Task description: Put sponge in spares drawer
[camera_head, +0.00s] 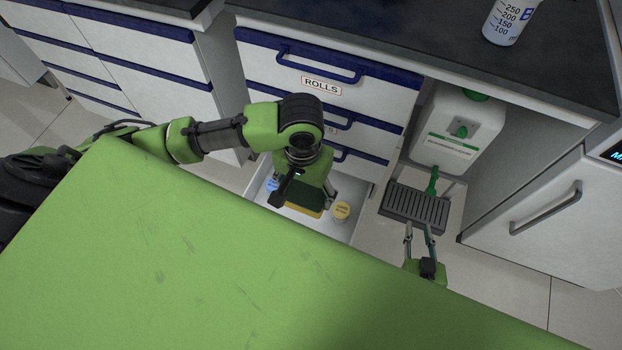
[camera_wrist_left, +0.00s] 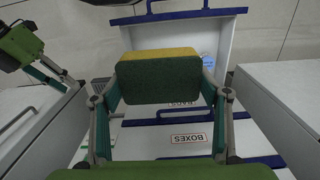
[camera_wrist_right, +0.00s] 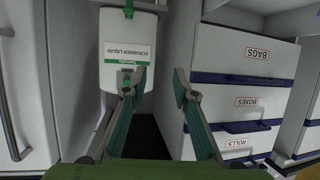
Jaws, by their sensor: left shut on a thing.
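The sponge (camera_head: 306,210), yellow with a dark green scouring side, is held by my left gripper (camera_head: 304,196). In the left wrist view, the sponge (camera_wrist_left: 158,80) sits between the two fingers of my left gripper (camera_wrist_left: 160,95). It is over an open white bottom drawer (camera_head: 335,226), whose blue-edged front (camera_wrist_left: 180,15) shows in the left wrist view. I cannot tell whether the sponge touches the drawer floor. The open drawer's label is not visible. My right gripper (camera_head: 419,231) is open and empty near a grey slotted tray; its spread fingers (camera_wrist_right: 157,85) show in the right wrist view.
Inside the drawer are a round yellow-labelled item (camera_head: 341,211) and a blue-labelled item (camera_head: 272,184). Shut drawers above include ROLLS (camera_head: 321,86), BOXES (camera_wrist_left: 188,139) and BAGS (camera_wrist_left: 185,104). A white canister (camera_head: 459,128) and slotted tray (camera_head: 414,206) stand to the right.

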